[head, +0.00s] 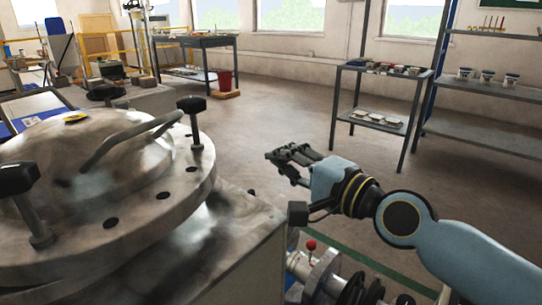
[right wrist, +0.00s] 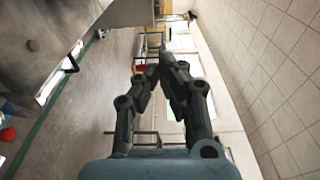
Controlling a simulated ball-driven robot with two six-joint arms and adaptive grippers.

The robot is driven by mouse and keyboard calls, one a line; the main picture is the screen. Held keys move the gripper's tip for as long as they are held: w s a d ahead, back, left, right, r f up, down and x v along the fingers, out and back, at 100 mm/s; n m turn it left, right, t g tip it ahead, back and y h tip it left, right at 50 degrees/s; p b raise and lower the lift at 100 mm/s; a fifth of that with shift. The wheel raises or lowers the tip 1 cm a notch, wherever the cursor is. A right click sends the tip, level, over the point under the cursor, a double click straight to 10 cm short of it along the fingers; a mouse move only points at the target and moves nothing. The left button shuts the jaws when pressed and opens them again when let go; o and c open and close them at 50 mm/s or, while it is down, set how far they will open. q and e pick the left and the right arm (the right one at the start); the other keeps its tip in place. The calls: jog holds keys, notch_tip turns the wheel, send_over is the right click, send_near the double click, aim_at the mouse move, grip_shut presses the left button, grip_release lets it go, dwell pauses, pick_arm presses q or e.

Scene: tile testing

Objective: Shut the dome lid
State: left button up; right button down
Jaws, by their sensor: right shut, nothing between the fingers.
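The metal dome lid (head: 115,150) fills the left of the head view. It is a grey dome with a bent bar handle (head: 130,140) and a yellow label (head: 76,118) on top. It looks level over a round flange with dark holes. Black-knobbed bolts stand at its rim, one at the back (head: 192,105) and one at the front left (head: 18,178). My right gripper (head: 281,158) is to the right of the lid, apart from it, with its fingers closed and empty. The fingers also meet in the right wrist view (right wrist: 160,70). My left gripper is not seen.
A metal housing (head: 240,240) stands below the flange. A red-knobbed lever (head: 311,246) and pipework lie below my right arm. Shelves (head: 380,95) with small items stand at the back right. The floor (head: 285,115) between is clear.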

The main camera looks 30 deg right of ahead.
jog(key=w+a+b, duration=0.2)
jog(key=w+a, duration=0.4)
jog(key=w, duration=0.3)
jog(key=shift+a, duration=0.15)
